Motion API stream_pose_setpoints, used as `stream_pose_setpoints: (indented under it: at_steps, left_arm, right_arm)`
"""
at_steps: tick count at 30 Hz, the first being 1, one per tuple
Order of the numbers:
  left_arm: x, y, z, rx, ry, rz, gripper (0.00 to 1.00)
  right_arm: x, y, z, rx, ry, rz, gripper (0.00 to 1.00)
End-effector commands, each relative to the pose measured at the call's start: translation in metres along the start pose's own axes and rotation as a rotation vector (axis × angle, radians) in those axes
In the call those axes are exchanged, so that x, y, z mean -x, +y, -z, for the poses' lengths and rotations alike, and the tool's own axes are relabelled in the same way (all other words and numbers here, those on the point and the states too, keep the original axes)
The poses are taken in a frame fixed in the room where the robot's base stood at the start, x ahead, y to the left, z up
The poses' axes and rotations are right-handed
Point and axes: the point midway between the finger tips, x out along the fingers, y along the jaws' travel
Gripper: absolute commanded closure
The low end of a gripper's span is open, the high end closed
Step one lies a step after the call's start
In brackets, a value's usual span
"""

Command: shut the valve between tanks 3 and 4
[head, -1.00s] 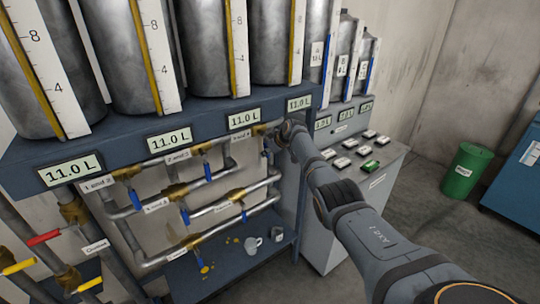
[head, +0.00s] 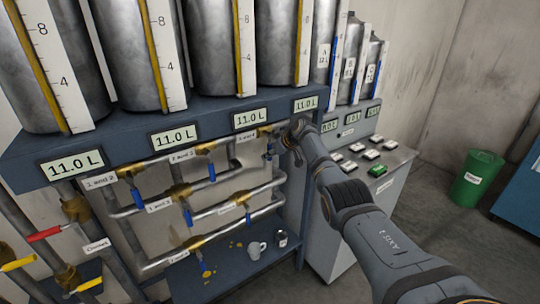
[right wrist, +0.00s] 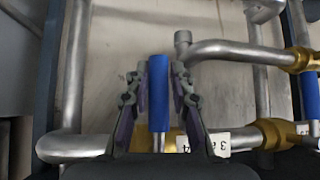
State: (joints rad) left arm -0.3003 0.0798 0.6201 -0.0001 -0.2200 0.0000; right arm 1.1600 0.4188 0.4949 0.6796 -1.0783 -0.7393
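The blue lever (right wrist: 159,95) of a valve stands across the pipe in the right wrist view, beside a partly covered label (right wrist: 204,144) that reads 3 and 4. My right gripper (right wrist: 160,72) is open around the lever, one finger on each side, with narrow gaps that are hard to judge. In the head view, my right gripper (head: 291,134) is at the top right of the pipework, and the lever (head: 270,152) hangs down just left of it. Tanks stand above, their displays reading 11.0 L. My left gripper is not in view.
Other blue levers (head: 211,171) hang from nearby valves, and another (right wrist: 309,95) is close on the right in the wrist view. A mug (head: 256,249) and a small jar (head: 281,238) stand on the shelf below. A button console (head: 345,215) is to the right.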

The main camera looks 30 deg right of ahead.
Motion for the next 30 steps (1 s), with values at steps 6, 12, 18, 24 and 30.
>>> stream_pose_setpoints:
  at_steps: [6, 12, 18, 24, 30]
  left_arm:
    - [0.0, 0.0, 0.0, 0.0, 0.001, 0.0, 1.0]
    - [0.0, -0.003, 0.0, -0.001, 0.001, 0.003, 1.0]
    - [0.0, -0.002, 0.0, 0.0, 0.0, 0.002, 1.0]
    - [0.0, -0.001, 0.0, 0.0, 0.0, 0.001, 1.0]
    - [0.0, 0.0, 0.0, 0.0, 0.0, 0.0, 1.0]
  right_arm:
    - [0.0, 0.0, 0.0, 0.001, 0.0, -0.001, 0.58]
    - [0.001, 0.001, 0.001, 0.002, 0.001, -0.002, 0.58]
    - [0.013, 0.004, 0.0, 0.002, 0.003, -0.006, 0.58]
    - [0.048, 0.003, 0.0, 0.006, 0.003, -0.008, 0.58]
    - [0.093, 0.001, -0.001, 0.006, -0.001, -0.006, 0.58]
